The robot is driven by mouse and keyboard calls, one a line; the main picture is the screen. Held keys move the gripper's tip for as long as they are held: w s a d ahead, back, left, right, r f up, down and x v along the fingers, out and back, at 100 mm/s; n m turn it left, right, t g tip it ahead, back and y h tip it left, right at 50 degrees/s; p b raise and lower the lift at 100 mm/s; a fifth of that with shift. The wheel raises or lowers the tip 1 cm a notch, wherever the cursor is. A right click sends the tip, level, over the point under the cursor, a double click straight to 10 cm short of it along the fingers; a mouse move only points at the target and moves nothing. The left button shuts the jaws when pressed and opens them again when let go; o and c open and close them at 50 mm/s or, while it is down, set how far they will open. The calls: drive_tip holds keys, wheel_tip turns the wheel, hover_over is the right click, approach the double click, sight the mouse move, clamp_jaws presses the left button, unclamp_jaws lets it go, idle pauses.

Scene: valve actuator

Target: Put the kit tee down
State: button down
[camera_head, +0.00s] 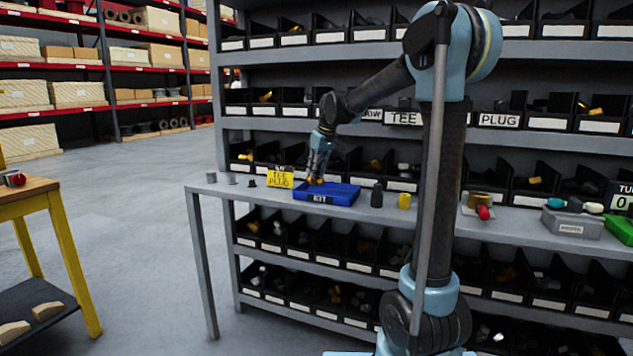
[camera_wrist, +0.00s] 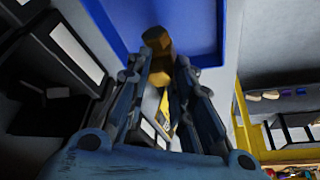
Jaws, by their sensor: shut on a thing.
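The kit tee is a small brass-coloured fitting (camera_head: 311,181) at the tips of my gripper (camera_head: 317,172). In the wrist view my gripper (camera_wrist: 172,75) is shut on the tee (camera_wrist: 158,41), which sticks out beyond the fingertips. The blue tray labelled KIT (camera_head: 343,191) lies on the grey bench, and the tee is at its left-rear part. In the wrist view the blue tray (camera_wrist: 205,25) fills the area around the tee. I cannot tell whether the tee touches the tray floor. The fingers hide part of the tee.
A valve with a red end (camera_head: 482,207) is farther right. Shelves of black bins rise behind the bench (camera_head: 440,229).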

drive_tip(key=shift+f, duration=1.75)
drive_tip(key=c, duration=1.4)
unclamp_jaws()
drive_tip(key=v, duration=1.2)
drive_tip(key=s+d+f+m, duration=0.1)
drive_tip(key=s+d+f, duration=0.35)
drive_tip(key=s, duration=0.25)
drive_tip(key=s+d+f+m+h, duration=0.1)
drive_tip(key=s+d+f+m, duration=0.15)
drive_tip(key=s+d, duration=0.3)
drive_tip(key=s+d+f, duration=0.4)
drive_tip(key=s, duration=0.3)
drive_tip(key=s+d+f+m, duration=0.1)
drive_tip(key=s+d+f, duration=0.1)
drive_tip(key=s+f, duration=0.3)
drive_tip(key=s+d+f+m+h, duration=0.1)
drive_tip(key=s+d+f+m, duration=0.1)
drive_tip(key=s+f, duration=0.4)
drive_tip(key=s+d+f+m+g, duration=0.1)
drive_tip(key=s+d+f, duration=0.1)
drive_tip(key=s+f, duration=0.4)
drive_tip(key=shift+s+d+h, duration=0.35)
drive_tip(key=shift+s+h, duration=0.05)
drive_tip(key=shift+s, duration=0.05)
